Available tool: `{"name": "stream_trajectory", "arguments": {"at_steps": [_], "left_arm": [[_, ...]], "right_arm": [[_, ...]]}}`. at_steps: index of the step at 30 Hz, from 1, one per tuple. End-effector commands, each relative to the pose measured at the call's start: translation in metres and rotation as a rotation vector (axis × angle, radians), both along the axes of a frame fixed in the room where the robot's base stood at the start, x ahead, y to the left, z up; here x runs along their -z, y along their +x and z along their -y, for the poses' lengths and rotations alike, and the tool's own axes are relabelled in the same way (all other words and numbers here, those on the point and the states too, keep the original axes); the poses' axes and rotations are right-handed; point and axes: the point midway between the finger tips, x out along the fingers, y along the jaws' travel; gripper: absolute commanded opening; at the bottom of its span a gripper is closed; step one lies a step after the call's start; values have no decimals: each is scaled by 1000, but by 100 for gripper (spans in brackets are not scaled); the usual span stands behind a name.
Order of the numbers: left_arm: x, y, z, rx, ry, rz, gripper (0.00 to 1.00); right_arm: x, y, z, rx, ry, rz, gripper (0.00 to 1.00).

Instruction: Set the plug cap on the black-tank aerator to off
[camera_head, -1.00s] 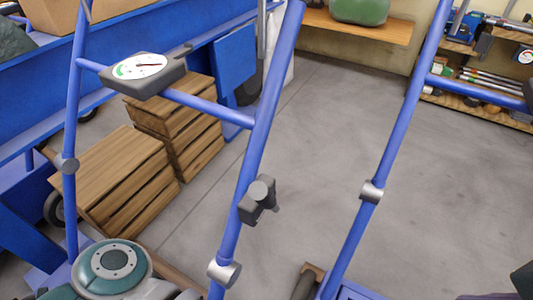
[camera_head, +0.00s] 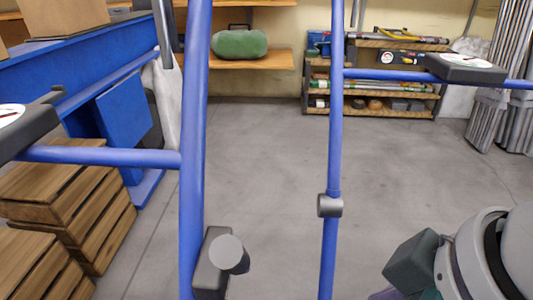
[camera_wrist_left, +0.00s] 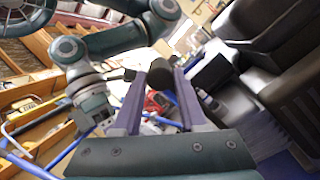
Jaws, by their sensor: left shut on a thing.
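In the left wrist view my left gripper (camera_wrist_left: 160,88) has its two purple fingers closed on a dark round cap (camera_wrist_left: 160,72). I cannot tell its setting or any marking. Large black bodies (camera_wrist_left: 265,40) fill the right of that view; one may be the black tank, but I cannot be sure. The head view shows neither the left gripper nor the cap it holds.
Wooden crates (camera_head: 65,185) stand at the left beside a blue bench (camera_head: 75,85). A shelf (camera_head: 378,98) with tools and a wall shelf (camera_head: 250,62) holding a green bag are at the back. Grey floor (camera_head: 265,170) is clear between the posts.

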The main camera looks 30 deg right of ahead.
Motion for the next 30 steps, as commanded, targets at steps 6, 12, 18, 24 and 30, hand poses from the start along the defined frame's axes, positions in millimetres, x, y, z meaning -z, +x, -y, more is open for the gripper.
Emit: {"name": "stream_trajectory", "arguments": {"at_steps": [6, 12, 18, 24, 30], "left_arm": [[1, 0, 1, -4, 1, 3, 0], [1, 0, 1, -3, 2, 3, 55], [0, 0, 0, -1, 1, 1, 71], [1, 0, 0, 0, 2, 0, 71], [10, 14, -17, -2, 5, 2, 71]], "right_arm": [[0, 0, 1, -2, -4, 0, 50], [0, 0, 1, -3, -4, 0, 50], [0, 0, 1, -2, -4, 0, 50], [0, 0, 1, -2, -3, -1, 50], [8, 0, 1, -3, -2, -1, 50]]}}
